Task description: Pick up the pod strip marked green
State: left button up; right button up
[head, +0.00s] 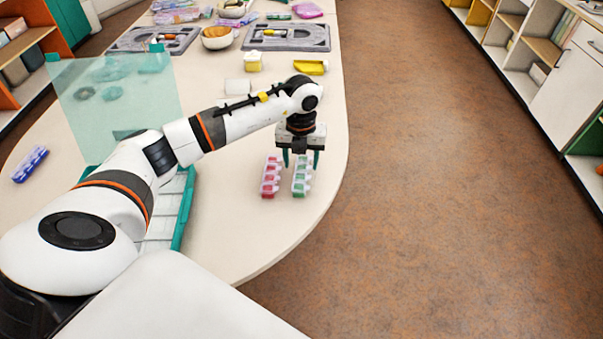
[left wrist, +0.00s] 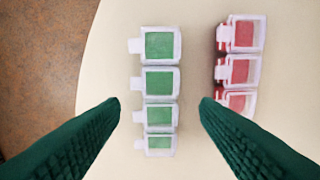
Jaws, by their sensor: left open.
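The green-marked pod strip (head: 301,177) lies on the pale table near its right edge. It has a row of white-rimmed pods with green lids. In the left wrist view the green strip (left wrist: 159,92) runs lengthwise, its near end between my fingers. My left gripper (head: 301,158) is open and points down just above the far end of the strip in the head view. In the left wrist view its dark green fingertips (left wrist: 160,102) stand apart, one each side, with nothing held. My right gripper is not in view.
A red-marked pod strip (head: 271,177) lies close beside the green one, on its left. A blue strip (head: 30,164) lies at the far left. A teal-edged case (head: 183,210) sits under my arm. Yellow pieces (head: 311,67) and grey trays (head: 287,37) are further back.

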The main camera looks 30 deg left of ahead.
aim_at(301, 171)
pick_arm(q)
notch_tip(301, 171, down, 3)
jog(key=shift+f, duration=0.15)
jog(key=shift+c, duration=0.4)
jog(key=c, duration=1)
